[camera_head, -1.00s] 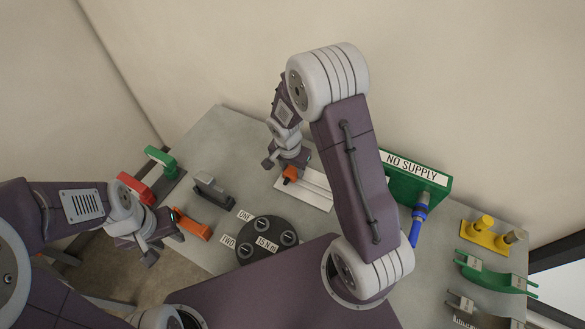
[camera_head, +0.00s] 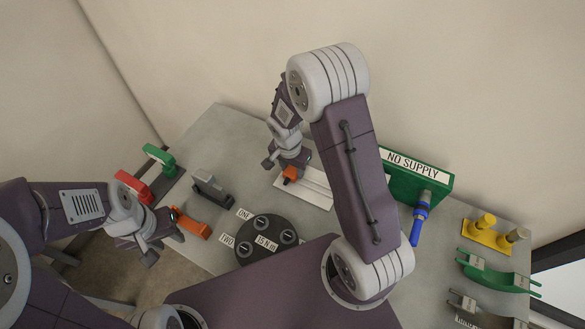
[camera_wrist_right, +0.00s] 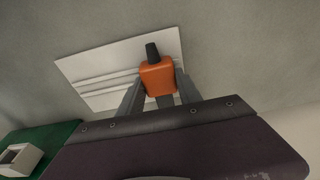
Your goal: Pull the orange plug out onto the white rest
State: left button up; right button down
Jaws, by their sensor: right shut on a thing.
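The orange plug (camera_head: 290,173) is between the fingers of my right gripper (camera_head: 287,163), over the left part of the white rest (camera_head: 319,190). In the right wrist view the plug (camera_wrist_right: 158,80) has an orange body and a dark tip. The right gripper (camera_wrist_right: 158,98) is shut on it, one finger at each side. The grooved white rest (camera_wrist_right: 92,78) lies behind and beside the plug; I cannot tell whether they touch. My left gripper (camera_head: 160,247) is empty and looks open, near the table's left edge by an orange tool.
A green box (camera_head: 405,186) marked NO SUPPLY stands to the right, with a blue connector (camera_head: 421,207) at its front. A black disc (camera_head: 266,240), a grey clamp (camera_head: 212,188), an orange tool (camera_head: 192,224) and a yellow stand (camera_head: 486,236) are also on the table (camera_head: 228,140).

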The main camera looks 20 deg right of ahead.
jog(key=c, duration=0.7)
grip_release()
jog(key=shift+c, duration=0.2)
jog(key=r, duration=0.6)
jog(key=a+r, duration=0.1)
jog(key=r, duration=0.2)
jog(key=shift+s, duration=0.4)
